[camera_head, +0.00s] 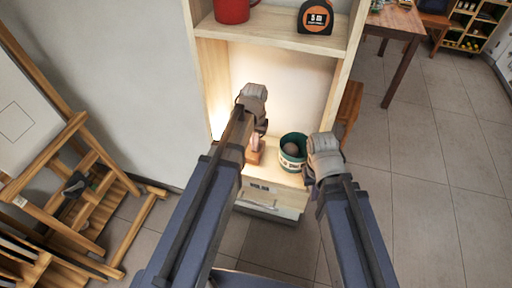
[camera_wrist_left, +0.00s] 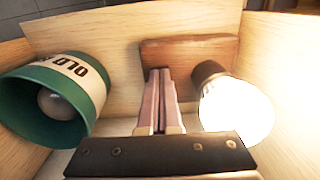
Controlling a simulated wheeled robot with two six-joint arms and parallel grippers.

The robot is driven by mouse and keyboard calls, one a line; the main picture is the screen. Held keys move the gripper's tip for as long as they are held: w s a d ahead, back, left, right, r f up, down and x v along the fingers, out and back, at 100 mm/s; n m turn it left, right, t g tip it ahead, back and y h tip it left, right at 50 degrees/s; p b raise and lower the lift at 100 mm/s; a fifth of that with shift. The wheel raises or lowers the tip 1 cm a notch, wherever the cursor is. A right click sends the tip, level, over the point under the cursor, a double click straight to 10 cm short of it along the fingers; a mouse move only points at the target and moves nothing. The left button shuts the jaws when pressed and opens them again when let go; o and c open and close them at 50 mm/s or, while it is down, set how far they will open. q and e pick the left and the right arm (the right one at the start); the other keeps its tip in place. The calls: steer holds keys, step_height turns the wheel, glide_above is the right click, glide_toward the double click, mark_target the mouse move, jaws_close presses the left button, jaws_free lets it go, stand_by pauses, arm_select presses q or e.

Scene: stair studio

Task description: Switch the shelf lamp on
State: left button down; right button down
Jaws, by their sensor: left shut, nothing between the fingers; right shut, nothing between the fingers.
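The shelf lamp stands in the lower shelf bay. In the left wrist view it is a bare, brightly glowing bulb (camera_wrist_left: 235,108) in a dark socket beside a brown wooden base (camera_wrist_left: 190,50). In the head view its base (camera_head: 254,156) is partly visible, the bulb is hidden behind my left arm, and warm light falls on the bay's left side. My left gripper (camera_wrist_left: 158,75) is shut and empty, its tips at the wooden base; I cannot tell whether they touch it. My right gripper (camera_head: 324,158) is at the bay's right front, its fingertips hard to make out.
A green tin (camera_head: 293,151) with a round grey object inside stands right of the lamp; it also shows in the left wrist view (camera_wrist_left: 25,105). A red mug (camera_head: 232,10) and tape measure (camera_head: 315,17) sit on the shelf above. A wooden easel (camera_head: 60,160) stands left.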

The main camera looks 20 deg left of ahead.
arm_select(q)
step_height(320, 180, up, 7)
steer(key=p, duration=0.7)
stand_by(0.3)
steer(key=s+d+m+y, duration=0.1)
steer(key=s+d+m, duration=0.2)
steer(key=s+d, duration=0.7)
steer(key=s, duration=0.4)
steer(key=shift+s+d, duration=0.15)
steer(key=shift+d, duration=0.1)
